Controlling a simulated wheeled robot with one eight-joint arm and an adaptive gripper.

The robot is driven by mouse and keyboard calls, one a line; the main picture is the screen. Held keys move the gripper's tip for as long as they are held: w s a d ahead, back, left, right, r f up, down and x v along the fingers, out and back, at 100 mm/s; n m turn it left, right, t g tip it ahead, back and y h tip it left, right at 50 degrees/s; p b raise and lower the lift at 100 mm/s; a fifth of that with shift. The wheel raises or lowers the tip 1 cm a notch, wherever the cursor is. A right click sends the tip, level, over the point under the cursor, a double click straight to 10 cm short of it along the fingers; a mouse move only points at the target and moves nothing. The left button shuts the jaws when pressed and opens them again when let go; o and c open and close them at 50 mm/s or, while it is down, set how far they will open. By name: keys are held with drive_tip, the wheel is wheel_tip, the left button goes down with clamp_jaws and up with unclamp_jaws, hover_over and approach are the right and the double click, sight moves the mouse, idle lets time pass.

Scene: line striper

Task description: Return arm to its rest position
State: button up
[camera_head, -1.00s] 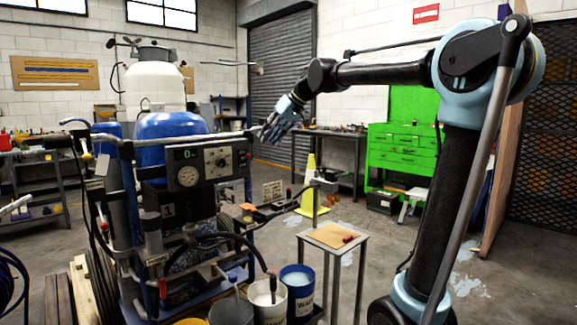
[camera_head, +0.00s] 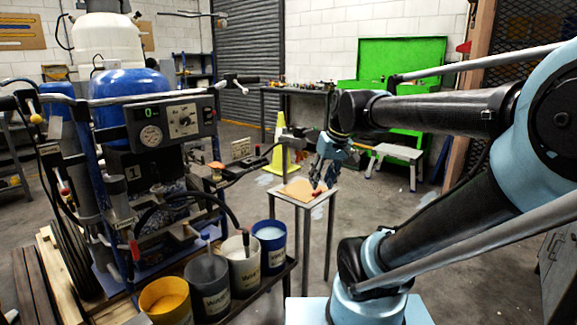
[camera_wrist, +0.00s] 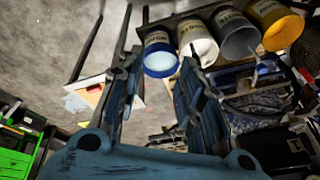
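My arm reaches in from the right in the head view, its upper link roughly level and its wrist bent downward. My gripper (camera_head: 318,178) hangs above the small side table (camera_head: 305,200), fingers pointing down. In the wrist view my gripper (camera_wrist: 155,85) shows its two blue fingers spread apart with nothing between them. Beyond the fingers lie the floor and the paint buckets.
The line striper (camera_head: 160,130) stands at left. Several paint buckets, including a blue-rimmed one (camera_head: 270,250), sit on a low rack in front. A red object (camera_head: 317,192) lies on the table. A yellow sign (camera_head: 281,150), step stool (camera_head: 396,158) and green cabinet (camera_head: 400,65) are behind.

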drive_tip(key=s+d+f+m+h, duration=0.1)
drive_tip(key=s+d+f, duration=0.3)
drive_tip(key=f, duration=0.3)
drive_tip(key=s+d+f+m+h, duration=0.1)
drive_tip(key=s+d+f+m, duration=0.1)
drive_tip(key=s+d+f, duration=0.2)
drive_tip(key=s+f, duration=0.3)
drive_tip(key=shift+d+g, duration=0.3)
drive_tip(key=shift+g, duration=0.1)
drive_tip(key=shift+w+f, duration=0.2)
drive_tip(key=shift+w, duration=0.2)
drive_tip(key=shift+d, duration=0.1)
idle(0.4)
